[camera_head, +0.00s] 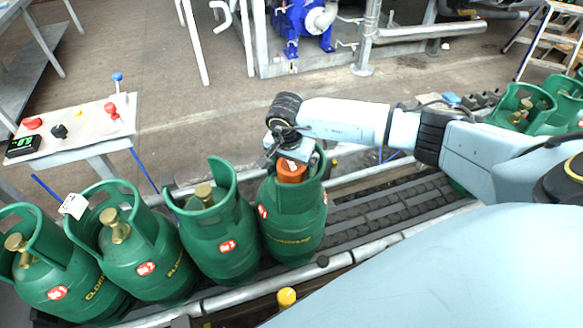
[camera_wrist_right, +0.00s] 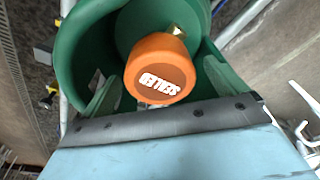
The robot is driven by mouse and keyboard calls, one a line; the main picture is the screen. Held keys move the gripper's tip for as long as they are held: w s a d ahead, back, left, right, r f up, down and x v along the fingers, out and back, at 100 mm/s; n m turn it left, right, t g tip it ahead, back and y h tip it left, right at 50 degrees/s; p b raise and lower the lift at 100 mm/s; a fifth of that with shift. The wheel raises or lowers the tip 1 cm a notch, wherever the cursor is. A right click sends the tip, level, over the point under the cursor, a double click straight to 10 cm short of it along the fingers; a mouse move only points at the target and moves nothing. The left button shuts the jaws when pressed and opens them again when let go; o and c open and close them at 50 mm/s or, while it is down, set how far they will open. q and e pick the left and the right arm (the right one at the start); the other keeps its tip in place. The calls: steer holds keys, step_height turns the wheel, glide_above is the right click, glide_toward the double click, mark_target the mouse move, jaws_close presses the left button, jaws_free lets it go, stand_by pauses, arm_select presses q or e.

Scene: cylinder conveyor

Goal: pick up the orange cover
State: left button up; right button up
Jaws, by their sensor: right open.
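The orange cover (camera_head: 291,171) sits on top of the rightmost green gas cylinder (camera_head: 292,225) of the near row, inside its collar. In the right wrist view the orange cover (camera_wrist_right: 158,68) shows raised white lettering on its top and a bit of brass valve behind it. My right gripper (camera_head: 289,155) is over this cylinder, right at the cover. My left gripper is not in view.
Several more green cylinders (camera_head: 225,250) stand to the left on the roller conveyor (camera_head: 385,215), with brass valves bare. A control table (camera_head: 80,125) stands at left; more cylinders (camera_head: 520,105) are at far right.

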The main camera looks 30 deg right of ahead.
steer(key=shift+c, duration=0.4)
steer(key=c, duration=1)
